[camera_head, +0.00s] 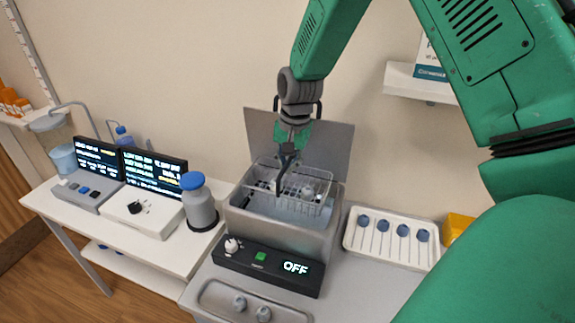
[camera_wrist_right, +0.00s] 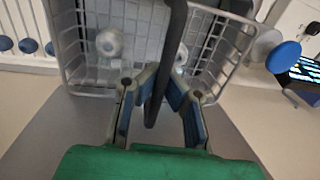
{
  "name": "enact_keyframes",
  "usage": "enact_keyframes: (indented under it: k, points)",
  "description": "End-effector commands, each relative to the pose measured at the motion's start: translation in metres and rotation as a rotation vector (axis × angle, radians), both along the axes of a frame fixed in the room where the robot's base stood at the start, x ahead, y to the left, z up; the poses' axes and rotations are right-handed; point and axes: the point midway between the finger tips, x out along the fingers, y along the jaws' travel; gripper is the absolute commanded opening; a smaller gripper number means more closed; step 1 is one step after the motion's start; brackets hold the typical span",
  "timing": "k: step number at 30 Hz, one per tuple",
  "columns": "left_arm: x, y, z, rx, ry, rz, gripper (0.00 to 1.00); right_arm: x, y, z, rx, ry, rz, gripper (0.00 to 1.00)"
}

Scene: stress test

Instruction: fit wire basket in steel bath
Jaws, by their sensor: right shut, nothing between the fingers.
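The wire basket (camera_head: 312,205) is light grey mesh with small round pieces inside. It is at the opening of the steel bath (camera_head: 290,231); I cannot tell whether it rests on the bottom. A dark upright handle rises from the basket. My right gripper (camera_head: 288,157) points down at the handle's top. In the right wrist view, the handle (camera_wrist_right: 172,60) passes in line with the fingers of the gripper (camera_wrist_right: 160,95), which is shut with nothing held. The basket (camera_wrist_right: 75,50) fills the top of that view. My left gripper is not in view.
The bath's grey lid (camera_head: 335,140) stands raised behind. A control panel (camera_head: 268,265) reading OFF is in front. A white rack (camera_head: 390,245) with blue-topped pieces is right. A grey bottle (camera_head: 200,210) with blue cap stands left, near two screens (camera_head: 153,172).

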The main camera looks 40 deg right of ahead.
Motion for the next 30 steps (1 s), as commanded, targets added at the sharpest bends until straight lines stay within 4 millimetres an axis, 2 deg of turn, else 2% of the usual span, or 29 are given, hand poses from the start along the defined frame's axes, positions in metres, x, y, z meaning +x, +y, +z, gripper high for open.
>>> enact_keyframes:
  k: [30]
  points:
    - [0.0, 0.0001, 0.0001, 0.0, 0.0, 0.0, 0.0, 0.0003, -0.0048, 0.0005, -0.001, -0.001, 0.001, 0.0]
